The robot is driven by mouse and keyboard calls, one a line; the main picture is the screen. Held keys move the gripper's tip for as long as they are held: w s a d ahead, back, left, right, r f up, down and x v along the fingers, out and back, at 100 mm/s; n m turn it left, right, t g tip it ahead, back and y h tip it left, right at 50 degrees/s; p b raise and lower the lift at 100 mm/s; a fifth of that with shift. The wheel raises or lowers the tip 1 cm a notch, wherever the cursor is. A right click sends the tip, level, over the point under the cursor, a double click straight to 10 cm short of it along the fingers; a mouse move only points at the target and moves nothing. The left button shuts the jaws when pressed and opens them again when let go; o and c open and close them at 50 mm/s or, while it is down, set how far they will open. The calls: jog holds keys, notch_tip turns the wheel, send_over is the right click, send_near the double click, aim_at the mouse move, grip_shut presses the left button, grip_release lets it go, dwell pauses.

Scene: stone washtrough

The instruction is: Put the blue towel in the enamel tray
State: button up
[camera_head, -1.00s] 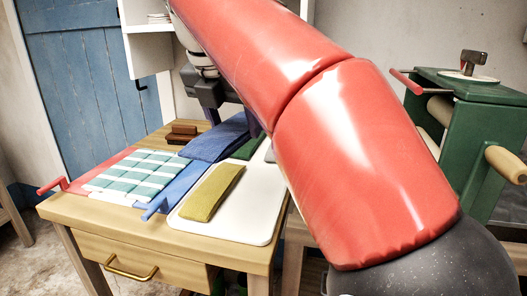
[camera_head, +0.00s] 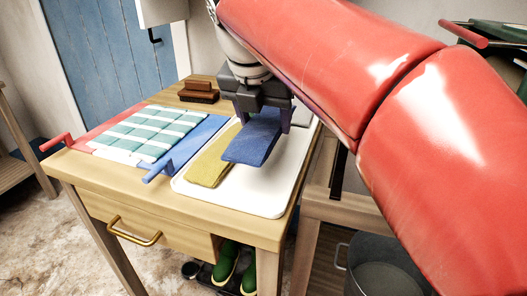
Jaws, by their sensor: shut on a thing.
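My gripper (camera_head: 262,117) points down and is shut on the blue towel (camera_head: 251,140), a folded dark blue cloth hanging slightly tilted between the fingers. The towel is over the white enamel tray (camera_head: 262,200), just right of a folded yellow towel (camera_head: 209,169) lying in that tray. The towel appears to be a little above the tray; I cannot tell the exact gap. The tray's front and right parts are bare. The part behind the blue towel and gripper is hidden.
Brown blocks (camera_head: 199,91) stand at the back of the wooden table (camera_head: 190,213).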

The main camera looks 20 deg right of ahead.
jog(key=shift+f+b, duration=0.45)
jog(key=shift+f, duration=2.6)
jog(key=shift+f, duration=0.2)
jog(key=o, duration=1)
jog(key=shift+r, duration=0.15)
jog(key=p+v, duration=0.2)
jog(key=v, duration=1)
